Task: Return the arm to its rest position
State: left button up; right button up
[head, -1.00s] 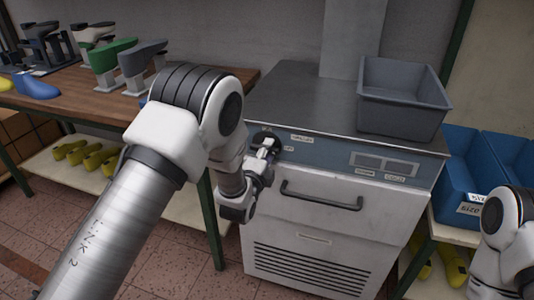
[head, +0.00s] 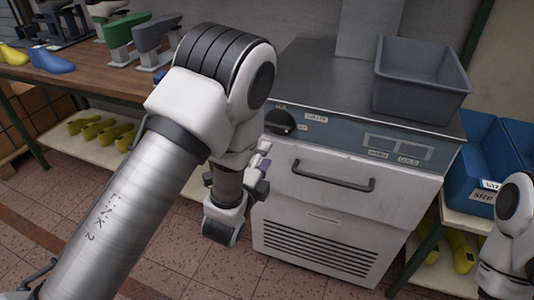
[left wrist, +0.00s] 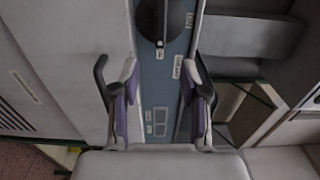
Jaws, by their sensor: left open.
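My left arm comes in from the left in the head view and bends down in front of the machine. My left gripper (head: 262,165) is partly hidden behind its own wrist there. In the left wrist view my left gripper (left wrist: 160,85) is open, with its two purple-padded fingers apart and nothing between them. Beyond the fingers is the machine's blue control panel with a black knob (left wrist: 166,22). The same knob (head: 279,122) shows in the head view. My right arm shows at the lower right edge, and its gripper is out of view.
The grey machine (head: 340,205) has a bar handle (head: 333,176) on its front and a grey bin (head: 420,95) on top. Blue bins (head: 478,165) stand at the right. A wooden bench (head: 80,75) at the left holds shoe lasts, with yellow lasts (head: 95,130) on a lower shelf.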

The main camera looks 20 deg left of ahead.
pick_arm(q)
jog(key=s+a+f+n+g, duration=0.25)
jog(key=s+f, duration=0.25)
jog(key=f, duration=0.3)
jog(key=s+a+f+n+g+y, duration=0.1)
jog(key=s+f+n+g, duration=0.1)
jog(key=s+f+g, duration=0.45)
jog(key=s+a+f+n, duration=0.2)
jog(key=s+f, duration=0.1)
jog(key=f, duration=0.6)
jog(key=s+f+n+g, duration=0.3)
jog(key=s+n+g, duration=0.25)
jog(key=s, duration=0.35)
jog(key=s+f+n+g, duration=0.4)
jog(key=s+n, duration=0.3)
jog(key=s, duration=0.2)
notch_tip(320, 180, up, 13)
jog(key=p, duration=1.3)
jog(key=shift+r, duration=0.15)
jog(key=shift+s+d+t, duration=0.1)
jog(key=shift+t, duration=0.15)
